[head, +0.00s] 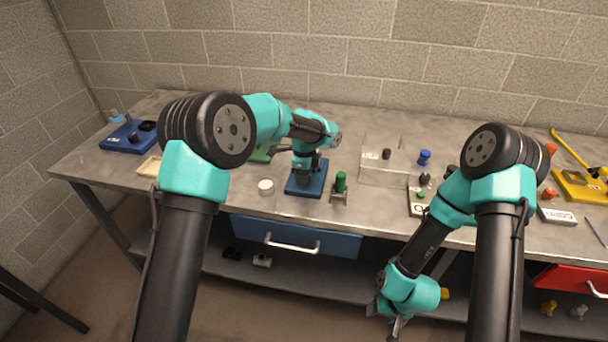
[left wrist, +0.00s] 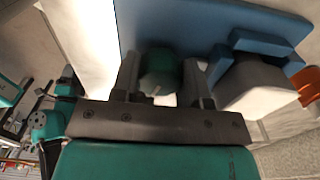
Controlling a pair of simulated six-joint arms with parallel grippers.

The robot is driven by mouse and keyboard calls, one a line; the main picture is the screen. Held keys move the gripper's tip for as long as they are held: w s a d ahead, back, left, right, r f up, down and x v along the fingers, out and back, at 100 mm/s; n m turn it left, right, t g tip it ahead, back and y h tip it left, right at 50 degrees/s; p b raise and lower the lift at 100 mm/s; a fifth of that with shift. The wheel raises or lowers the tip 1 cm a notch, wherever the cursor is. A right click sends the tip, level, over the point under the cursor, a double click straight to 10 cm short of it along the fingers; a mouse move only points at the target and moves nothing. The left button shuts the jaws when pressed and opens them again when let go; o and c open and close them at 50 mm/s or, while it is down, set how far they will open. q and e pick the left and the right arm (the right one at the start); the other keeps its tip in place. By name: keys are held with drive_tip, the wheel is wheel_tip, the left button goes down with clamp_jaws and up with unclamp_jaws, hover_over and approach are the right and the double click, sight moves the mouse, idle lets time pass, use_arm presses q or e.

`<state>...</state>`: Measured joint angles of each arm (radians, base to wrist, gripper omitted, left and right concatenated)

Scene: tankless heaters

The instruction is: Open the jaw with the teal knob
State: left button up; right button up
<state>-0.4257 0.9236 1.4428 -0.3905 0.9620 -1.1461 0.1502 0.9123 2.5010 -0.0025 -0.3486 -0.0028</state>
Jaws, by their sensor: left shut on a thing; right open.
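A small device with a blue base (head: 305,190) stands near the table's front edge, left of the middle. In the left wrist view its blue plate (left wrist: 205,22) and a teal knob (left wrist: 158,74) show close up. My left gripper (head: 309,166) is over this device, pointing down, with its fingers (left wrist: 162,78) on both sides of the teal knob, shut on it. In the head view my gripper hides the knob and most of the jaw. I cannot tell how far the jaw is open. My right gripper (head: 394,322) is open and empty, low in front of the table edge.
A green-topped part (head: 340,183) stands just right of the device, and a white round piece (head: 266,187) lies left of it. A clear box (head: 384,174), a blue knob (head: 424,157) and a blue block (head: 128,138) are further off. A blue drawer (head: 300,238) sits below.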

use_arm(q)
drive_tip(key=shift+c, duration=0.8)
drive_tip(key=shift+n, duration=0.5)
drive_tip(key=n, duration=0.3)
drive_tip(key=shift+n, duration=0.3)
drive_tip(key=n, duration=0.4)
drive_tip(key=shift+n, duration=0.3)
drive_tip(key=n, duration=0.4)
drive_tip(key=shift+s+n, duration=0.1)
drive_tip(key=shift+n, duration=0.2)
drive_tip(key=n, duration=0.5)
drive_tip(key=shift+d, duration=0.1)
